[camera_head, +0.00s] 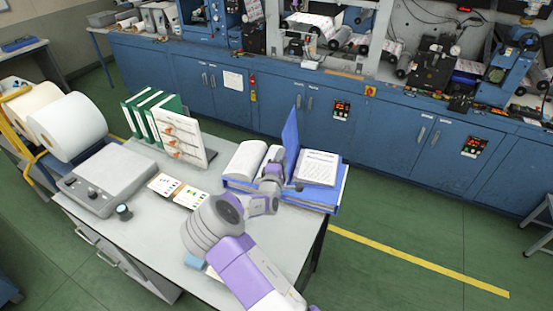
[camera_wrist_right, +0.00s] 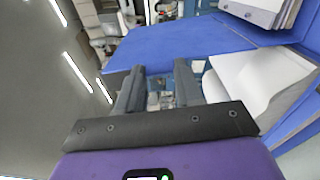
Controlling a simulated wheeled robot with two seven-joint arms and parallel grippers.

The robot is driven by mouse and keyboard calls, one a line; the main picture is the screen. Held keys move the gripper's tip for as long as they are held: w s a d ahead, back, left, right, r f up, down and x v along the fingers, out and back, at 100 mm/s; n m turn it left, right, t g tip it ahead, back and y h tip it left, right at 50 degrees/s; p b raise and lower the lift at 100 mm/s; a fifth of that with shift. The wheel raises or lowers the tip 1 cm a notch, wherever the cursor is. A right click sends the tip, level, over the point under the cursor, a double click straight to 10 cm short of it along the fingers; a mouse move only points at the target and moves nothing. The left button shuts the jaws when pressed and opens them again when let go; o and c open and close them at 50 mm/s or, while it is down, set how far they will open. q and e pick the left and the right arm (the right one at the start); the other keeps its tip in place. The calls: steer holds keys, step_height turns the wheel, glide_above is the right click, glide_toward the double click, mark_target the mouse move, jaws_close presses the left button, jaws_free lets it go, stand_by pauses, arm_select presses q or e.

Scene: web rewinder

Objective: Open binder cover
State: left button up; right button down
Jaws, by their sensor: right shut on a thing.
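The blue binder lies on the grey table. Its blue cover (camera_head: 291,135) stands up nearly upright, with a stack of printed white pages (camera_head: 318,168) to its right and curved white pages (camera_head: 247,160) to its left. My right gripper (camera_head: 273,172) is at the left side of the cover, low down. In the right wrist view, the blue cover (camera_wrist_right: 195,42) crosses just beyond the fingertips of my right gripper (camera_wrist_right: 158,75), which is shut on its edge. The exact contact is hard to see. My left gripper is not in view.
On the table are green binders (camera_head: 155,115), a page stand (camera_head: 183,139), colour cards (camera_head: 190,196) and a grey device (camera_head: 108,180). Large white rolls (camera_head: 68,125) stand at the left. Blue machine cabinets (camera_head: 400,140) run along the back.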

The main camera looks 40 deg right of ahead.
steer(key=shift+d, duration=0.1)
steer(key=c, duration=0.7)
jaws_free()
steer(key=shift+s, duration=0.1)
steer(key=v, duration=0.7)
steer(key=shift+s+a, duration=0.1)
steer(key=shift+a, duration=0.15)
steer(key=shift+c, duration=0.5)
